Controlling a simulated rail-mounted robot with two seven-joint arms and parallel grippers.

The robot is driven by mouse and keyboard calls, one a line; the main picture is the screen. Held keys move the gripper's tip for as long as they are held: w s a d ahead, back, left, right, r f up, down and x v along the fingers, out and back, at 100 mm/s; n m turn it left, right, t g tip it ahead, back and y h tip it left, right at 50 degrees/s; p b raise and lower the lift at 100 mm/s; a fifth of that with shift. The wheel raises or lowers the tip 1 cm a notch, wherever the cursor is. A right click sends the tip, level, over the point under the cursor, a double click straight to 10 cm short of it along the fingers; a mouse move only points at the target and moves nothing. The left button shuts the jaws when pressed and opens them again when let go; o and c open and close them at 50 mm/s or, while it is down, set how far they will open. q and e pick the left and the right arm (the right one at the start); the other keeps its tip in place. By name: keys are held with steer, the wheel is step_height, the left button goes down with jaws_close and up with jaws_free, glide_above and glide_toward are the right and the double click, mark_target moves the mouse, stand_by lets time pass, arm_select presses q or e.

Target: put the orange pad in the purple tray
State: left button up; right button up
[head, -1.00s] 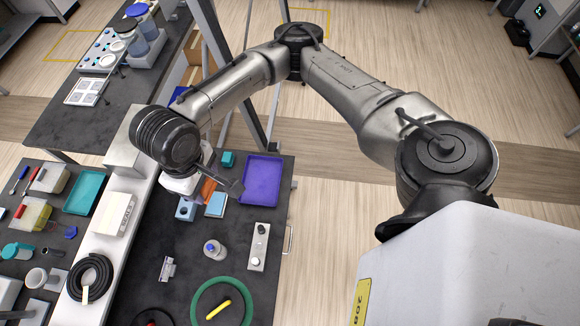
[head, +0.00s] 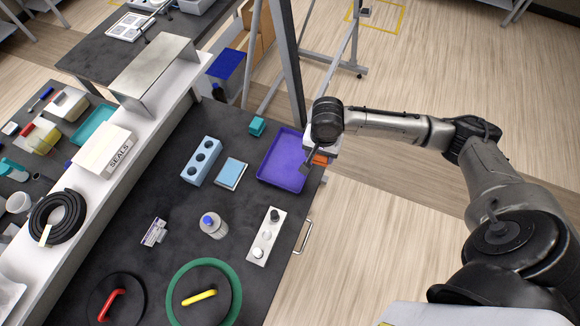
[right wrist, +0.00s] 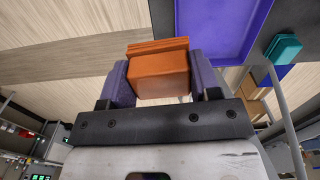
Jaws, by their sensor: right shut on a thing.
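The orange pad (head: 320,159) is held by my right gripper (head: 317,161) at the right edge of the purple tray (head: 271,174), seen from above in the head view. In the right wrist view the pad (right wrist: 158,75) is a thick orange block squeezed between the two purple-grey fingers of the gripper (right wrist: 160,82). The tray (right wrist: 222,38) shows at the upper right there, beside the pad and not under it. The visible floor of the tray is empty. The height of the pad above the bench cannot be told. My left gripper is out of view.
A teal block (head: 257,126) stands left of the tray. A light blue pad (head: 231,174) and a blue block with holes (head: 201,161) lie further left. A white panel with knobs (head: 266,237) and a bottle (head: 213,226) are nearer. A frame post (head: 286,70) rises behind the tray.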

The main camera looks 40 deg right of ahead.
steer(key=shift+s+d+f+m+b, duration=0.1)
steer(key=shift+d+f+m+b, duration=0.2)
steer(key=shift+f, duration=0.35)
steer(key=shift+s+d+f+m+b, duration=0.1)
steer(key=shift+d+f, duration=0.25)
steer(key=shift+f, duration=0.25)
glide_above(286, 169)
step_height(286, 169, down, 7)
steer(key=shift+b, duration=0.35)
steer(key=shift+f, duration=2)
steer(key=shift+f, duration=0.15)
steer(key=o, duration=0.8)
